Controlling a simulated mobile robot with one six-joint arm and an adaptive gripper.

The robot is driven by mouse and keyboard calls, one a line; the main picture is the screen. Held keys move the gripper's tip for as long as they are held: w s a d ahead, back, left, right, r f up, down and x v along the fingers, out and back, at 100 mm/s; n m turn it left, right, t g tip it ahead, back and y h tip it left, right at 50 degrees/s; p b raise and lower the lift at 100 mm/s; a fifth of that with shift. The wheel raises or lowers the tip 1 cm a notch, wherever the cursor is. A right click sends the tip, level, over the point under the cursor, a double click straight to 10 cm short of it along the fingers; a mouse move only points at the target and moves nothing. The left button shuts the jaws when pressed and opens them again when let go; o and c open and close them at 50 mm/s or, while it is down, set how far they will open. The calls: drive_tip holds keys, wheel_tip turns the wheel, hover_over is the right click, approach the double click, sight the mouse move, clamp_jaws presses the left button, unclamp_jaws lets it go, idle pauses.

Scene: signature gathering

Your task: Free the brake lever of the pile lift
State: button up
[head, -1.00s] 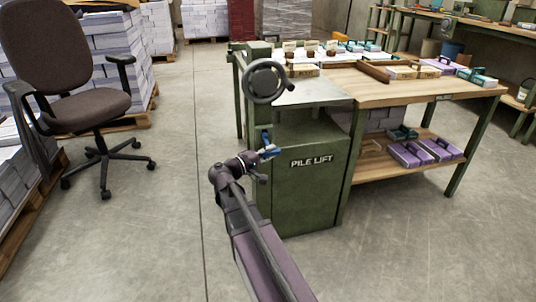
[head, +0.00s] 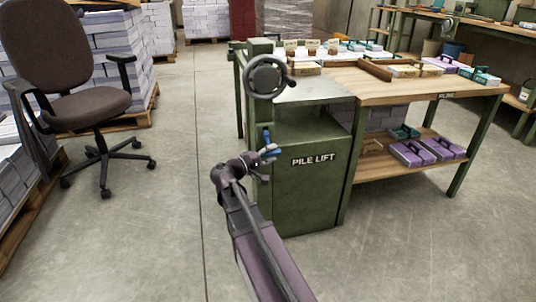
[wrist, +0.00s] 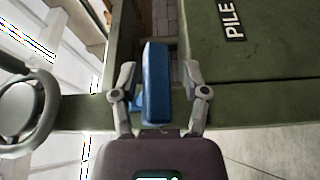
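The pile lift (head: 305,195) is a green cabinet with a "PILE LIFT" label and a grey handwheel (head: 265,77) at its upper left. The blue brake lever (wrist: 156,85) sticks up between my gripper's fingers in the wrist view. My gripper (wrist: 161,70) is open, with one finger on each side of the lever and a visible gap on both sides. In the head view my gripper (head: 270,151) is at the cabinet's left front face, below the handwheel. The lever's lower end is hidden behind my gripper.
A wooden workbench (head: 440,92) with small boxes adjoins the lift on the right. An office chair (head: 85,105) and paper stacks stand at the left. The floor (head: 178,210) between the chair and the lift is clear.

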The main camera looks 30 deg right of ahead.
drive_tip(key=shift+a, duration=0.1)
idle(0.4)
drive_tip(key=shift+a+r, duration=0.1)
drive_tip(key=shift+w+a+r+p, duration=0.15)
drive_tip(key=shift+w+a+p, duration=0.05)
drive_tip(key=shift+a+p, duration=0.3)
drive_tip(key=w+a+n+t+y+p, duration=0.1)
drive_tip(key=w+a+y+p, duration=0.15)
drive_tip(key=a, duration=0.25)
drive_tip(key=s+a+f+m+g+y+p, duration=0.1)
drive_tip(key=s+a+f+g+y+p, duration=0.1)
drive_tip(key=s+a+f+y+p, duration=0.45)
drive_tip(key=s+a+g+y+p, duration=0.1)
drive_tip(key=s+a+y+p, duration=0.3)
drive_tip(key=s+a+y, duration=0.7)
wheel_tip(320, 180, up, 38)
drive_tip(key=w+a+h+p, duration=0.1)
drive_tip(key=p, duration=3.6)
drive_tip(key=shift+w+a+h, duration=0.3)
drive_tip(key=shift+h, duration=0.1)
